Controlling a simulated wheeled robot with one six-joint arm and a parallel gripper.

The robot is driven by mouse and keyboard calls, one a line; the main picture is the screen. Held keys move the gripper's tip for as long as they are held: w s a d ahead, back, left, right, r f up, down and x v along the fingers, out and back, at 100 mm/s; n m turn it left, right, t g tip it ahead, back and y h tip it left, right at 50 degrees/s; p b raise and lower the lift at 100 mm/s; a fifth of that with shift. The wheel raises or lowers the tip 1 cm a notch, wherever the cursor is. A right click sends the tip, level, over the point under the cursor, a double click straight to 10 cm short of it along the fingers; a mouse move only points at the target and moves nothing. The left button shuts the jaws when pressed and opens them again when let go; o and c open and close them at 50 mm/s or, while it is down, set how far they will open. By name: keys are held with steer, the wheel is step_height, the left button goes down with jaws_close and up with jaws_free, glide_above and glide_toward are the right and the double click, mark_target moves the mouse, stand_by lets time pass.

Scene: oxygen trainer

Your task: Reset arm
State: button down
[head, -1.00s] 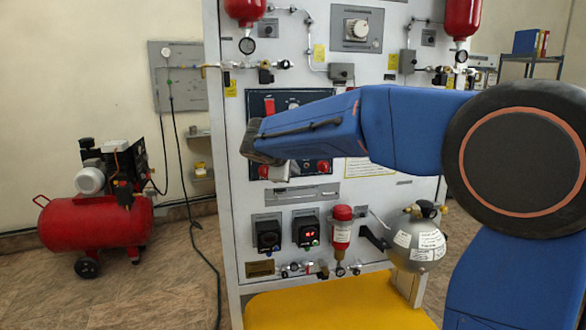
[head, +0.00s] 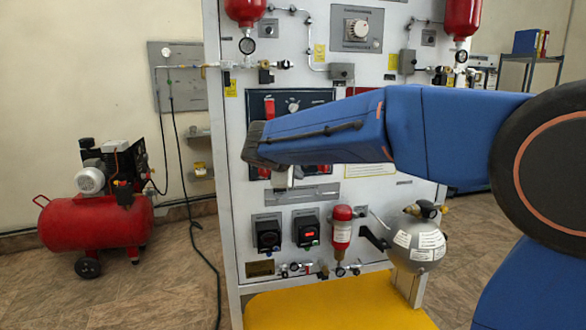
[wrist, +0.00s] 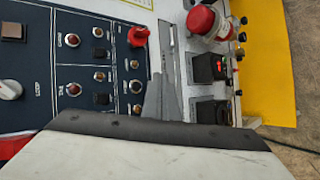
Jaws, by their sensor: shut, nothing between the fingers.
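My blue arm reaches in from the right of the head view, across the front of the oxygen trainer (head: 230,200). My gripper (head: 283,178) hangs below the arm's dark end, in front of the trainer's dark control panel (head: 257,103). In the wrist view its grey fingers (wrist: 163,98) are together and hold nothing. They overlap the panel's edge in that picture; I cannot tell the gap to the surface. A red knob (wrist: 139,36) shows near the fingertips. My arm hides much of the panel in the head view.
Two black boxes (head: 268,234) (head: 306,230), a red cylinder (head: 342,228) and a grey sphere (head: 418,248) are on the trainer's lower front, above a yellow base (head: 335,310). A red compressor (head: 95,222) stands at left. Floor between is open, crossed by a dark hose.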

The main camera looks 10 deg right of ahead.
steer(key=s+d+f+m+g+y, duration=0.1)
steer(key=s+d+f+m, duration=0.15)
steer(key=s, duration=0.45)
steer(key=s+d+f+m+g, duration=0.2)
steer(key=s+d+f, duration=0.15)
steer(key=s, duration=0.45)
steer(key=s+d+f+m+g+y, duration=0.1)
steer(key=s+d+f+m, duration=0.1)
steer(key=s+d, duration=0.35)
steer(key=s+a+f+m+y, duration=0.2)
steer(key=s+f, duration=0.3)
steer(key=s, duration=0.5)
steer(key=s+a+f+m+y, duration=0.1)
steer(key=s+f+m, duration=0.3)
steer(key=s, duration=0.6)
step_height(320, 180, down, 2)
steer(key=shift+s+a+f+g+y, duration=0.1)
steer(key=shift+s+a+g+y, duration=0.3)
steer(key=shift+y, duration=0.3)
steer(key=shift+d, duration=0.1)
stand_by(0.4)
